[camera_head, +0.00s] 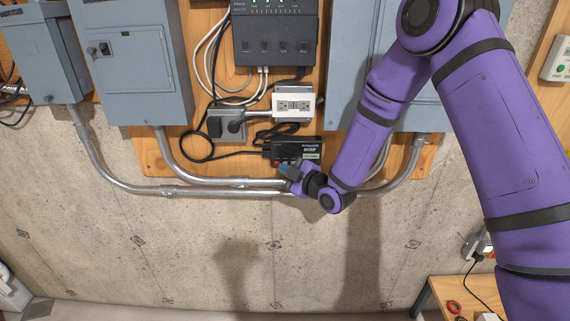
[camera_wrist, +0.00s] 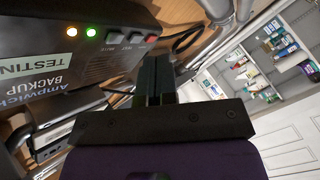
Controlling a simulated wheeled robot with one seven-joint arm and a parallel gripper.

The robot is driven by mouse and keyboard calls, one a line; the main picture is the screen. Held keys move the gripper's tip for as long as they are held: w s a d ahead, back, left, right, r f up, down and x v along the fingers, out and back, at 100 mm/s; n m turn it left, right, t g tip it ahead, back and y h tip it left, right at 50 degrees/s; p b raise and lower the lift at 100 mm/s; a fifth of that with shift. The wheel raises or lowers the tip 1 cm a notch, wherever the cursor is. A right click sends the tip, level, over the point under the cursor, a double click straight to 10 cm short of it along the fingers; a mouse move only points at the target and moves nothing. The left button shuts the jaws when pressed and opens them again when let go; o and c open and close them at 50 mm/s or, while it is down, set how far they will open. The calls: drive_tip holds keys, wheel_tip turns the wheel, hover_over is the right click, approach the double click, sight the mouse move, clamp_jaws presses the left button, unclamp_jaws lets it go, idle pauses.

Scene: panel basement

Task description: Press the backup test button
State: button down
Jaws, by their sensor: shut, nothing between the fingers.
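The black backup unit (camera_head: 283,149) is mounted on the plywood low in the head view, beside my gripper (camera_head: 288,172). In the wrist view the unit (camera_wrist: 95,62) fills the upper left, with "BACKUP" lettering and a pale label reading "TESTIN", cut off at the edge. A row of small dark buttons (camera_wrist: 135,37) lies right of the lights; which one is the test button is too small to tell. My gripper (camera_wrist: 155,75) is shut and empty, its fingertips close to the button row; contact cannot be told.
Metal conduits (camera_head: 215,183) run just below the unit, close to my gripper. A white outlet box (camera_head: 293,103) and cables are above it. Grey electrical cabinets (camera_head: 130,65) stand left. The concrete wall (camera_head: 200,240) below is clear. A wooden table (camera_head: 465,295) stands lower right.

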drive_tip(key=s, duration=0.5)
drive_tip(key=shift+a, duration=0.1)
idle(0.7)
